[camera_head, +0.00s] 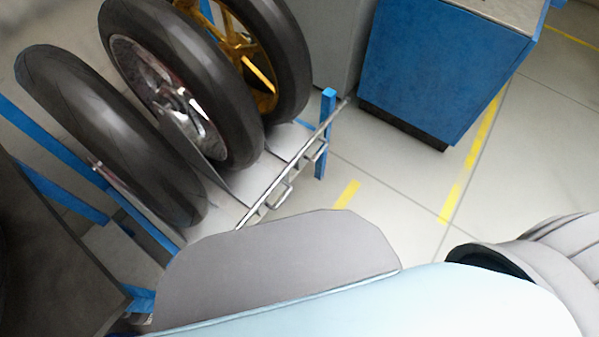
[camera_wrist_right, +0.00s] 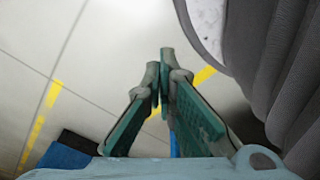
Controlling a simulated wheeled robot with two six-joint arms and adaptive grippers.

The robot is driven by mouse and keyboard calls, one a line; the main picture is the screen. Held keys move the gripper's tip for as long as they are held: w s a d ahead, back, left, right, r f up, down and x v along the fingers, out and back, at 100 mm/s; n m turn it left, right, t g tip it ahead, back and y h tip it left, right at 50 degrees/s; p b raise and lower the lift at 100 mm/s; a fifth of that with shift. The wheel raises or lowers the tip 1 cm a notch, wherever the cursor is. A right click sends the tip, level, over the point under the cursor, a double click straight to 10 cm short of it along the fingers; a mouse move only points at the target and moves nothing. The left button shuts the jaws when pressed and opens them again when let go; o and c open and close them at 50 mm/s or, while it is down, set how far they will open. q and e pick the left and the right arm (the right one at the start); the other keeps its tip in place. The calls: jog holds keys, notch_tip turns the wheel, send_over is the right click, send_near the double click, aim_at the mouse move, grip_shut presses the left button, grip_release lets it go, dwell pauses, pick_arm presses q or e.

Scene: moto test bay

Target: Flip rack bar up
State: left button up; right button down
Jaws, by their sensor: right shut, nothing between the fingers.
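The rack bar (camera_head: 292,165) is a thin silver rail with small bracket-like handles. It runs diagonally along the front of the wheel rack, from near a blue post (camera_head: 325,130) down to the left. My own grey and pale blue arm part covers the area just below its lower end. My right gripper (camera_wrist_right: 163,62) shows in the right wrist view with its green fingers together at the tips and nothing between them. Floor lies behind the fingertips, and I cannot make out the bar there. The right gripper is hidden in the head view. My left gripper is not seen.
Several black-tyred wheels (camera_head: 200,85) stand in the blue-framed rack. A blue cabinet (camera_head: 440,70) stands at the upper right. The floor (camera_head: 400,205) between rack and cabinet is clear, with yellow markings. A ribbed dark grey shape fills the wrist view's right side.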

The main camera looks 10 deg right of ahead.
aim_at(283, 174)
jog(key=w+a+f+m+t+y+b, duration=0.25)
jog(key=w+f+m+b, duration=0.25)
jog(key=w+m+b, duration=0.4)
jog(key=w+a+f+m+t+y+b, duration=0.2)
jog(key=w+a+f+m+y+b, duration=0.15)
jog(key=w+m+b, duration=0.5)
jog(key=w+a+r+m+t+y+b, duration=0.2)
jog(key=w+r+m+t+y+b, duration=0.6)
jog(key=w+r, duration=0.9)
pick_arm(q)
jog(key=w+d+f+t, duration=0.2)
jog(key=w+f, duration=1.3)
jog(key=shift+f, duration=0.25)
pick_arm(e)
jog(key=w+a+r+h, duration=0.1)
jog(key=w+a+r, duration=0.2)
jog(key=w+a, duration=0.3)
jog(key=w+m, duration=0.1)
jog(key=w, duration=0.2)
jog(key=shift+a+r, duration=0.2)
jog(key=shift+r, duration=0.1)
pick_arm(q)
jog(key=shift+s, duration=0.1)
pick_arm(e)
jog(key=shift+r+t, duration=0.1)
jog(key=shift+t, duration=0.15)
